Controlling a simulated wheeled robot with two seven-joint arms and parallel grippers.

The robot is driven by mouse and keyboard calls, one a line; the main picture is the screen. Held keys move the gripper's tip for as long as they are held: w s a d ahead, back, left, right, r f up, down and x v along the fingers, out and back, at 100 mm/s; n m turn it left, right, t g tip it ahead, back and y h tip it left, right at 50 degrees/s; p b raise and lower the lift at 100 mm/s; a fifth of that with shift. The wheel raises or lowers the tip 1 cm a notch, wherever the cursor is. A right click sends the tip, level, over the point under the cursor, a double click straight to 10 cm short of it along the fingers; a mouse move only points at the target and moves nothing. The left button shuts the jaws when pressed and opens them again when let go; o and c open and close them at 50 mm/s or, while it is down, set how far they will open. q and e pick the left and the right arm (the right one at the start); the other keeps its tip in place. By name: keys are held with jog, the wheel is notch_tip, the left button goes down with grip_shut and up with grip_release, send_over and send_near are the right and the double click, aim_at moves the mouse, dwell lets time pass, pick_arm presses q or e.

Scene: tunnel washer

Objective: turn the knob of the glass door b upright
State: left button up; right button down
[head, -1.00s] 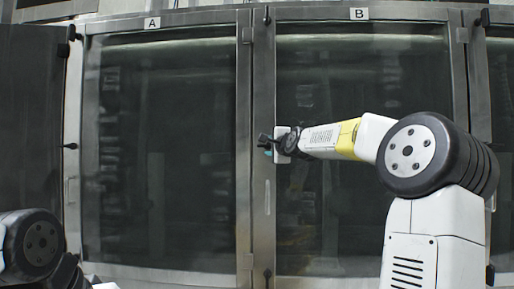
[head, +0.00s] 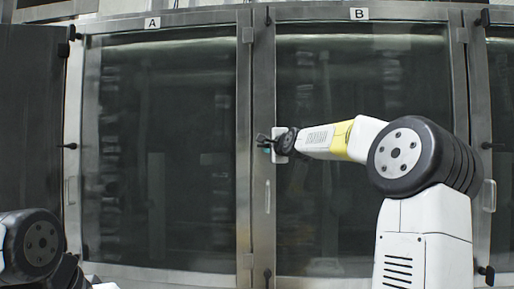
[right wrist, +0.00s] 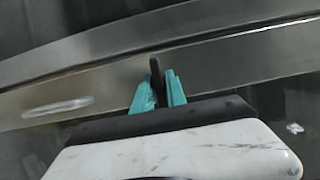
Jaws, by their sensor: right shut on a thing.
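Glass door B (head: 362,100) stands closed in its steel frame, marked by a B label (head: 359,14) above it. My right gripper (head: 264,143) is at the frame's left upright, about mid-height. In the right wrist view its two teal fingers (right wrist: 159,92) are shut on a dark knob (right wrist: 156,66). The knob's tip stands out past the fingers, against the steel frame (right wrist: 215,55). The fingers hide its lower part, and its exact angle is hard to tell. My left arm shows at the lower left of the head view, but its gripper is out of view.
Glass door A (head: 165,150) is to the left, closed, with an A label (head: 152,22). Other dark knobs sit at the top (head: 267,16) and bottom (head: 267,274) of the upright between the doors. A handle (head: 489,195) stands out at the right.

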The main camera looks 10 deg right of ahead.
jog(key=shift+n, duration=0.4)
jog(key=n, duration=0.1)
jog(key=n+g, duration=0.1)
jog(key=shift+a+r+n, duration=0.1)
jog(key=shift+a+n, duration=0.1)
jog(key=shift+n, duration=0.1)
jog(key=n+g+h, duration=0.1)
jog(key=n+g, duration=0.1)
jog(key=n, duration=0.1)
jog(key=shift+h, duration=0.3)
jog(key=n+g+h, duration=0.1)
jog(key=n, duration=0.2)
jog(key=shift+d+n+h, duration=0.1)
jog(key=shift+n+h, duration=0.2)
jog(key=shift+n, duration=0.1)
jog(key=n+g+h, duration=0.1)
jog(key=n+h, duration=0.1)
jog(key=n, duration=0.1)
jog(key=shift+d+f+n+h, duration=0.1)
jog(key=shift+f+n+h, duration=0.1)
jog(key=shift+n+h, duration=0.1)
jog(key=c, duration=1.5)
grip_release()
jog(key=shift+r, duration=0.1)
